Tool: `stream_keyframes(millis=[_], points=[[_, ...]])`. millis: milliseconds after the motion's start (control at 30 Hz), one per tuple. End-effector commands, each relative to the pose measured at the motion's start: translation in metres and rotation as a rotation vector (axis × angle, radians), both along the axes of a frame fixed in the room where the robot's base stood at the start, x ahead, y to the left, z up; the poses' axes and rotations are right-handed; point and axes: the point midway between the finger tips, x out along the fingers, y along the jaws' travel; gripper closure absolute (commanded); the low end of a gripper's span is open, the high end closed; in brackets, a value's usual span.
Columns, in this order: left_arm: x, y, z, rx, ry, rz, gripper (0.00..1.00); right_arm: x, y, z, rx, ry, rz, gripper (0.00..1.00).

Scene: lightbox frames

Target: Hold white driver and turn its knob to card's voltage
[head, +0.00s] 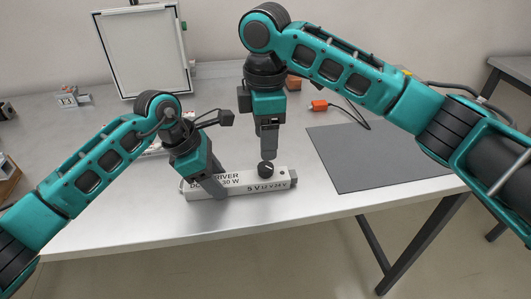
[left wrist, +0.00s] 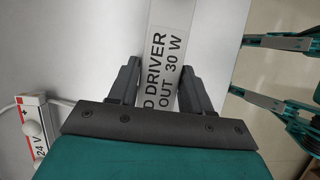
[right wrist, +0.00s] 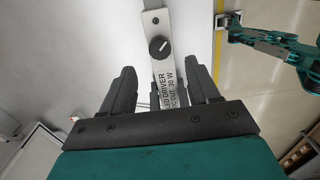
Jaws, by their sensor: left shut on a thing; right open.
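The white driver (head: 240,185) lies on the table near its front edge, its LED DRIVER 30 W label partly hidden by my left gripper (head: 216,190). That gripper is shut on the driver's body, as the left wrist view (left wrist: 158,75) also shows. The driver's black round knob (head: 266,169) has a white pointer line, clear in the right wrist view (right wrist: 158,47). My right gripper (head: 269,157) points down just above the knob, open, with its fingers apart in its wrist view (right wrist: 163,80). I cannot tell which item is the card.
A white-and-red block marked 24 V (left wrist: 32,135) lies beside my left gripper. A framed white panel (head: 143,50) stands behind. A grey mat (head: 375,160), orange connector (head: 319,105) and small marked block (head: 68,96) are on the table. The front right is clear.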

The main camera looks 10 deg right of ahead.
Motion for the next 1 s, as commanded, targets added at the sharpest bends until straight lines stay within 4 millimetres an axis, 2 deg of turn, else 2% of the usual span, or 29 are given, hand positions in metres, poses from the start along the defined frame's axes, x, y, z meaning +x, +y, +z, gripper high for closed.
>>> stream_keyframes(millis=[33, 100, 300, 733, 767, 1000], points=[[0.0, 0.0, 0.0, 0.0, 0.0, 0.0, 0.9, 0.001, 0.001, 0.012, 0.002, -0.004, 0.0, 0.4], [0.0, 0.0, 0.0, 0.0, 0.0, 0.0, 0.9, 0.0, 0.001, 0.025, 0.002, -0.002, 0.001, 0.4], [0.0, 0.0, 0.0, 0.0, 0.0, 0.0, 0.9, 0.0, 0.001, 0.048, 0.0, -0.001, 0.001, 0.4], [0.0, 0.0, 0.0, 0.0, 0.0, 0.0, 0.9, 0.0, 0.0, 0.052, 0.001, 0.001, 0.001, 0.4], [0.0, 0.0, 0.0, 0.0, 0.0, 0.0, 0.5, 0.0, 0.0, 0.052, 0.001, 0.0, 0.001, 0.4], [0.0, 0.0, 0.0, 0.0, 0.0, 0.0, 0.27, 0.0, 0.0, 0.052, 0.0, 0.0, 0.001, 0.4]])
